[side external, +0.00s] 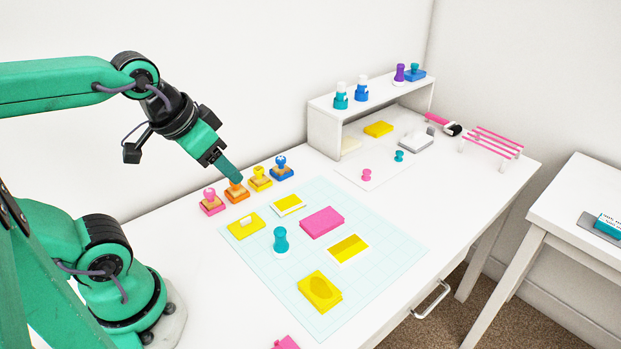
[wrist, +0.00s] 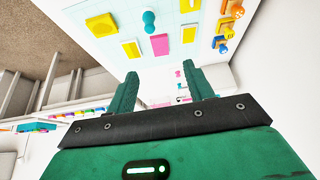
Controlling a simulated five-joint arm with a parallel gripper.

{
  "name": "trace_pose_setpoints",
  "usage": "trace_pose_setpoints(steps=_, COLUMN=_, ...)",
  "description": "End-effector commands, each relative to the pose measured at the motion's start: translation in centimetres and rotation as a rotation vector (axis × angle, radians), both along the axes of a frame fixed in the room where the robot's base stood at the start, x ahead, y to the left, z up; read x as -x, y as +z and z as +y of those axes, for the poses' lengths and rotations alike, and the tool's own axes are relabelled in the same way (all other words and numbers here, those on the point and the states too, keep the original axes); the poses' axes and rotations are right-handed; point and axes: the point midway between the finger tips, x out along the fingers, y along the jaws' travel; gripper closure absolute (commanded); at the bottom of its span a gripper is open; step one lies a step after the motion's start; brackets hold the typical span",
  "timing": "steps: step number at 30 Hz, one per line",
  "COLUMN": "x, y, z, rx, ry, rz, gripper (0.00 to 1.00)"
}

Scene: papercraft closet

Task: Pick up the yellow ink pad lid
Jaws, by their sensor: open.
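Several flat yellow pieces lie on the pale blue grid mat (side external: 385,225). One is a yellow block with a small white mark (side external: 246,226) at the mat's left. Another is a thicker yellow block with a darker oval on top (side external: 320,291) near the front, also seen in the wrist view (wrist: 102,24). I cannot tell for certain which is the ink pad lid. My gripper (side external: 232,175) hangs above the back-left table, by the row of stamps, apart from the yellow pieces. In the wrist view my gripper (wrist: 162,86) is open, with nothing between its fingers.
A row of stamps includes an orange one (side external: 237,191) just below my gripper. On the mat are a teal stamp (side external: 281,241), a pink pad (side external: 322,222) and a yellow-and-white card (side external: 348,249). A white shelf (side external: 324,130) stands behind. The mat's right side is clear.

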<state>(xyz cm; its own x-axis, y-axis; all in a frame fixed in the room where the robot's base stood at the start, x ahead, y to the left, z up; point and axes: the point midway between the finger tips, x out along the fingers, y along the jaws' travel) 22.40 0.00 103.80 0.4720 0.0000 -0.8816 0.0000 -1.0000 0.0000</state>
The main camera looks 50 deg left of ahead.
Motion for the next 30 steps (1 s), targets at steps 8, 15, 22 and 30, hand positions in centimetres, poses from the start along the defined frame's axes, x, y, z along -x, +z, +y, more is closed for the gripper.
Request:
trace_pose_setpoints(steps=8, x=0.0, y=0.0, z=0.0, rx=0.000, ry=0.000, rz=0.000, gripper=0.54)
trace_pose_setpoints(steps=15, x=0.0, y=0.0, z=0.0, rx=0.000, ry=0.000, rz=0.000, gripper=0.67)
trace_pose_setpoints(steps=22, x=-0.2, y=-0.1, z=0.1, rx=-0.002, ry=0.001, rz=0.007, gripper=0.67)
trace_pose_setpoints(steps=30, x=-1.6, y=-1.4, z=1.1, rx=-0.017, ry=0.007, rz=0.071, gripper=0.67)
